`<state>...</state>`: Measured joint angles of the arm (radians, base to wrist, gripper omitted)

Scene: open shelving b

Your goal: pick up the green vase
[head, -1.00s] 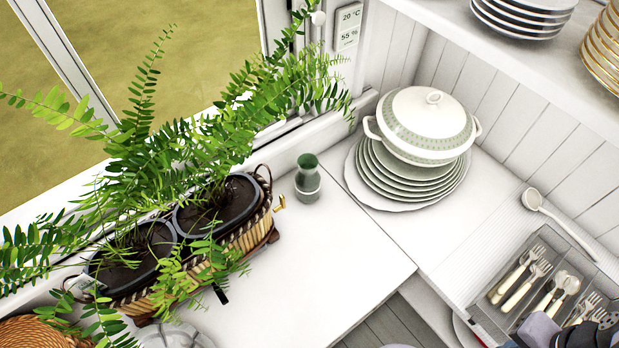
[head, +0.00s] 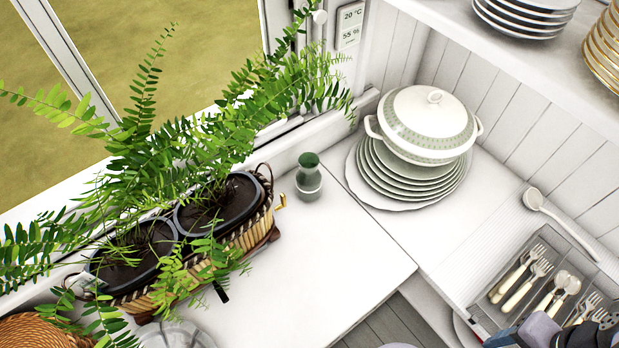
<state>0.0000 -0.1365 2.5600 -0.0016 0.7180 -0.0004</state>
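The green vase (head: 308,162) stands upright on the white counter (head: 330,245), near the window ledge. Its neck and rim are dark green, and its lower part looks pale grey-white. It stands between the plant basket and the stack of plates, with a gap on both sides. Only a dark blue-grey part, which seems to be my arm, shows at the bottom right edge, well away from the vase.
A wicker basket (head: 262,232) with leafy ferns (head: 150,170) stands left of the vase. A white tureen (head: 428,122) sits on stacked plates to the right. A cutlery tray (head: 480,316) and ladle (head: 533,199) lie farther right. The counter in front of the vase is clear.

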